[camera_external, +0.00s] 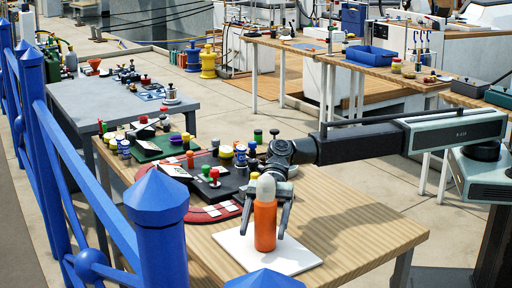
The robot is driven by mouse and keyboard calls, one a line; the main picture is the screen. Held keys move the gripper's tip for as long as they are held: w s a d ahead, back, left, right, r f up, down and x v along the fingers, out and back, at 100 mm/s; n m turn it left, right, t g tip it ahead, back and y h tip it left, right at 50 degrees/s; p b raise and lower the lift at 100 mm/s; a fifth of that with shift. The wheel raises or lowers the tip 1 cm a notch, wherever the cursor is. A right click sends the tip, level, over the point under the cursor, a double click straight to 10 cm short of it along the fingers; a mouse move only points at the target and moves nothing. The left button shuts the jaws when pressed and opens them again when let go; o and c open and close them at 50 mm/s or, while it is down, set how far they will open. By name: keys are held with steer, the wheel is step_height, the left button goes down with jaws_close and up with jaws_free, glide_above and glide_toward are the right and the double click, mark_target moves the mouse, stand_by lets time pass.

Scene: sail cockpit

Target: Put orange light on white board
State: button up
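The orange light (265,226) is an upright orange cylinder with a pale, rounded top. It appears to stand on the white board (302,258), near its middle; its base shows against the board. The white board is a flat square lying on the wooden table. My gripper (263,232) points down with one finger on each side of the light. The fingers look spread, with narrow gaps between them and the light. The light hides part of the gripper behind it.
A dark tray (230,190) with several coloured knobs and a red curved piece (219,213) lie left of the board. The wooden table (365,235) is clear to the right. A blue railing post (160,240) stands in the left foreground.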

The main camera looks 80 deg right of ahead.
steer(key=shift+r, duration=0.2)
steer(key=p+v, duration=0.4)
steer(key=v, duration=0.8)
steer(key=shift+p, duration=0.4)
